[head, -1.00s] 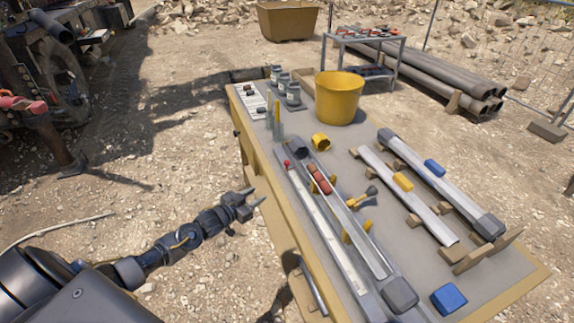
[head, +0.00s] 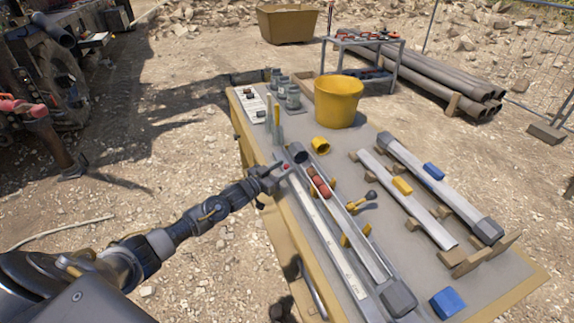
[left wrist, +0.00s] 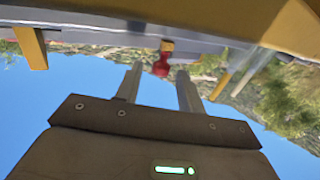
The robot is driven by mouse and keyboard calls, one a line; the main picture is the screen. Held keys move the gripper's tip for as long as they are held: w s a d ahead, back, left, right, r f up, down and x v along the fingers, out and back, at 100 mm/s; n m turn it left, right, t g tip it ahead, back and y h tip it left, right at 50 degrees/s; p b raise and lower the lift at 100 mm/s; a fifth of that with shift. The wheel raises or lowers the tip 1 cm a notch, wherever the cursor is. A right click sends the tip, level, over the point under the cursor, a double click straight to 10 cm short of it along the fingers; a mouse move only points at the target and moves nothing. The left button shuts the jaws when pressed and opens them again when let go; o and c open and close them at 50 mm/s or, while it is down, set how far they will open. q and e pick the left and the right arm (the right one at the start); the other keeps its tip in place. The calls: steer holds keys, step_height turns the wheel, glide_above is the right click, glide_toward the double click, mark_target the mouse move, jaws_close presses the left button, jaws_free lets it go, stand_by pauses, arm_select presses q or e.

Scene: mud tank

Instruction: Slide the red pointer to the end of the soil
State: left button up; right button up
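The red pointer (head: 286,167) is a small red knob at the far end of a long pale scale rail (head: 325,232) on the table. Reddish-brown soil pieces (head: 318,182) lie in the open trough just right of the rail, nearer to me than the pointer. My left gripper (head: 275,173) is at the table's left edge, just left of the pointer. In the left wrist view its two fingers (left wrist: 158,84) are apart, with the red pointer (left wrist: 162,63) in line with the gap, around the fingertips. Contact cannot be told. My right gripper is not in view.
A yellow bucket (head: 338,100) and grey-lidded jars (head: 292,97) stand at the table's far end. A yellow ring (head: 320,145) and a dark-knobbed yellow tool (head: 363,200) lie right of the trough. Two more long rails (head: 430,180) and a blue block (head: 448,302) are at right.

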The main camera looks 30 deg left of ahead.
arm_select(q)
steer(key=shift+x, duration=1.25)
jaws_close()
steer(key=shift+s+d, duration=0.1)
